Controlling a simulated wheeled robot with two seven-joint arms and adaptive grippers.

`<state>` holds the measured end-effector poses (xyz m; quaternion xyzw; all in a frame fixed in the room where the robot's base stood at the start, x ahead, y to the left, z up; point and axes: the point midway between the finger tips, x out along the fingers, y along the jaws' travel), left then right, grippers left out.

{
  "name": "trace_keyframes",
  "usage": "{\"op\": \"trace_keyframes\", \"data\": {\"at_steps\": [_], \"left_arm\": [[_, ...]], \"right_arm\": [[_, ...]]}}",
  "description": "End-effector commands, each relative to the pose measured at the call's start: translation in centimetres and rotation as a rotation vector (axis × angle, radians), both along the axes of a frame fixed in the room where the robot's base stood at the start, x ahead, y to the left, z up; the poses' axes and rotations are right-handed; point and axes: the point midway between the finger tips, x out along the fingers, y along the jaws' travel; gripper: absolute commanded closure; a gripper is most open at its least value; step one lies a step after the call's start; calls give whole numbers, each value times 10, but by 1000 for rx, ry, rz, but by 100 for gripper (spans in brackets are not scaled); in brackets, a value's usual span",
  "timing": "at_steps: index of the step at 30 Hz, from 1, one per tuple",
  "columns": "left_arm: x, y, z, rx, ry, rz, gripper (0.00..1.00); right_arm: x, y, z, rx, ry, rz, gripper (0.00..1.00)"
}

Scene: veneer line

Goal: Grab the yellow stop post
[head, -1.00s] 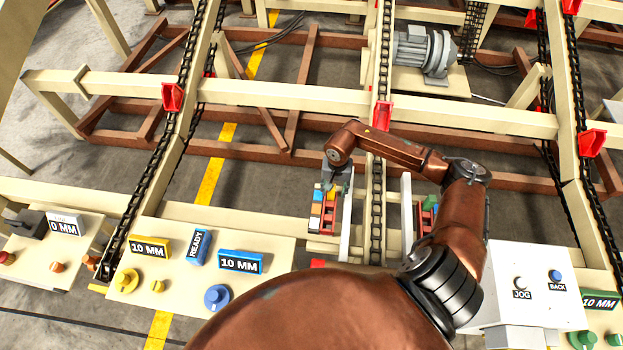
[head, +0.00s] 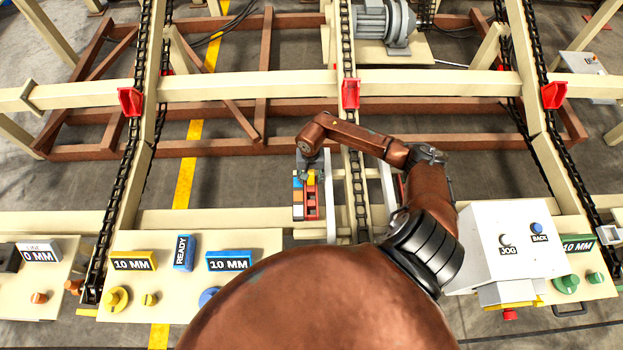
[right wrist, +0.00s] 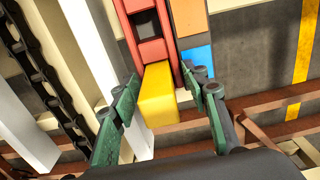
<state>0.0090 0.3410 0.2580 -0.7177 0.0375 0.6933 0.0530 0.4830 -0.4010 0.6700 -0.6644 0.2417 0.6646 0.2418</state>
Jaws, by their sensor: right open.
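The yellow stop post (right wrist: 158,98) is a block with rounded edges at the end of a red slotted holder (right wrist: 146,30) in the right wrist view. In the head view only a small yellow bit (head: 311,177) shows below my gripper. My right gripper (right wrist: 160,78) is open, with one green-padded finger on each side of the post. Slight gaps seem to show beside it; contact is hard to tell. In the head view my right gripper (head: 310,170) reaches down over the far end of the holder. My left gripper is not in view.
Orange and blue blocks (right wrist: 196,60) sit close beside the holder. A white upright plate (right wrist: 30,125) and a chain (right wrist: 40,75) run to its left in the wrist view. A white JOG/BACK box (head: 510,245) and a panel with knobs (head: 185,275) stand near my arm.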

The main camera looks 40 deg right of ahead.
Motion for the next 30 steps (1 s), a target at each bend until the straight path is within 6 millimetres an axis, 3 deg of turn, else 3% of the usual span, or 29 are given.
{"op": "trace_keyframes", "data": {"at_steps": [6, 24, 30], "left_arm": [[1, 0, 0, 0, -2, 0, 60], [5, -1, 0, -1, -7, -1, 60], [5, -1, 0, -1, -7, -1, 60]], "right_arm": [[-1, -1, 0, 0, 0, -1, 58], [-1, -1, 0, 0, 0, -2, 99], [-1, -1, 0, 0, 0, -2, 100]]}}
